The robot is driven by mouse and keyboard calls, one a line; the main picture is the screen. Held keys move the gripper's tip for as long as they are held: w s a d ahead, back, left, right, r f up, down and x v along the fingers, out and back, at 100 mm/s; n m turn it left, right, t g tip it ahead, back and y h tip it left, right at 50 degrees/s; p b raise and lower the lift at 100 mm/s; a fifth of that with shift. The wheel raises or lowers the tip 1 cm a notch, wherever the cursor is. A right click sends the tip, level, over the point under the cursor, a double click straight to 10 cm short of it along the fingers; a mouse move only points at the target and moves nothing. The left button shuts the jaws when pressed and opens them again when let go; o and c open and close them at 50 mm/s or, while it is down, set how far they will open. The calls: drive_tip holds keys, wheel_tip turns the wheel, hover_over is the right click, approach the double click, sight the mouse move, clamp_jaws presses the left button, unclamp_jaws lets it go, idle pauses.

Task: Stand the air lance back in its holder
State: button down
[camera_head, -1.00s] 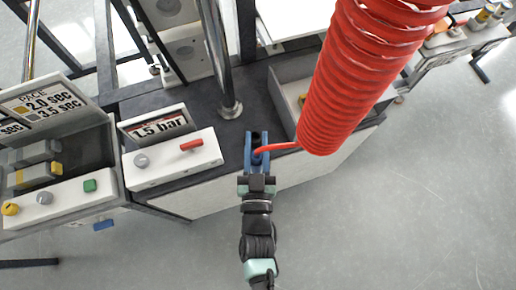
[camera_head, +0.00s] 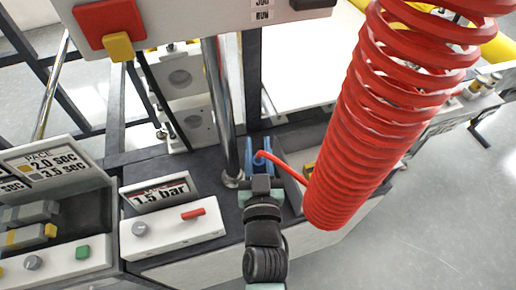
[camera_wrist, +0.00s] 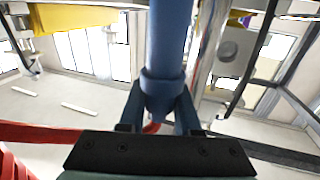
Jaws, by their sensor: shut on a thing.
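My gripper (camera_head: 258,152) is over the dark bench top, beside the foot of a chrome post. In the wrist view, its two blue fingers (camera_wrist: 160,112) are shut around a blue tube with a collar, the air lance (camera_wrist: 169,45). The lance extends from the fingers to the top of that view. In the head view, the lance is mostly hidden by the gripper, and a thin red hose (camera_head: 288,168) runs from it to a large red coil (camera_head: 375,120). I cannot make out the lance's holder in either view.
A chrome post (camera_head: 222,110) stands just left of my gripper. A white control box (camera_head: 172,228) with a "1.5 bar" sign (camera_head: 158,194) lies further left, and a "PACE" panel (camera_head: 55,165) beyond it. The coil hangs close on the right. A white box (camera_head: 200,12) overhangs the top.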

drive_tip(key=shift+f, duration=0.1)
wheel_tip(320, 180, down, 6)
drive_tip(key=b, duration=0.6)
drive_tip(key=shift+r, duration=0.25)
drive_tip(key=shift+f+b, duration=2.9)
drive_tip(key=shift+b, duration=0.2)
idle(0.9)
drive_tip(key=c, duration=0.5)
unclamp_jaws()
drive_tip(key=s, duration=0.4)
drive_tip(key=s+b, duration=0.1)
drive_tip(key=s, duration=0.8)
drive_tip(key=shift+d+b, duration=0.3)
drive_tip(key=shift+b, duration=0.05)
